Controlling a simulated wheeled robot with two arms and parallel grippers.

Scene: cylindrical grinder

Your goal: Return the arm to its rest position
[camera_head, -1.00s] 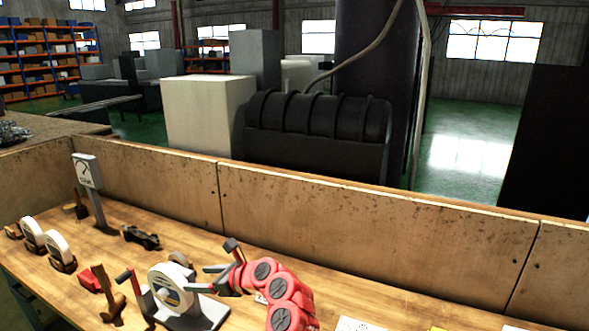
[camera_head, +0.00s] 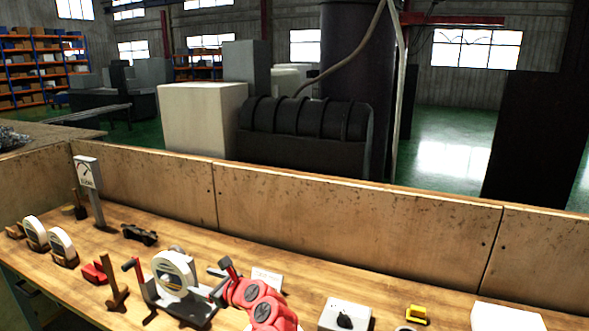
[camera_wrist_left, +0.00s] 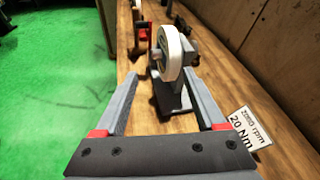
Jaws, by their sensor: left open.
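My left arm (camera_head: 262,302) is red with dark joint caps and comes up from the bottom edge of the head view. Its grey gripper (camera_head: 217,284) points left, close to the white-wheeled grinder (camera_head: 173,272) on the bench. In the left wrist view the two fingers of my gripper (camera_wrist_left: 161,78) are wide apart with nothing clamped between them. The grinder's white wheel (camera_wrist_left: 170,52) and dark base show ahead, beyond and between the fingers. My right gripper is in neither view.
A small printed card (camera_head: 267,281) stands just behind my arm; it reads "20 Nm" in the wrist view (camera_wrist_left: 248,128). A white box with a black knob (camera_head: 346,316) and a yellow part (camera_head: 416,313) lie right. The wooden back wall (camera_head: 350,215) bounds the bench.

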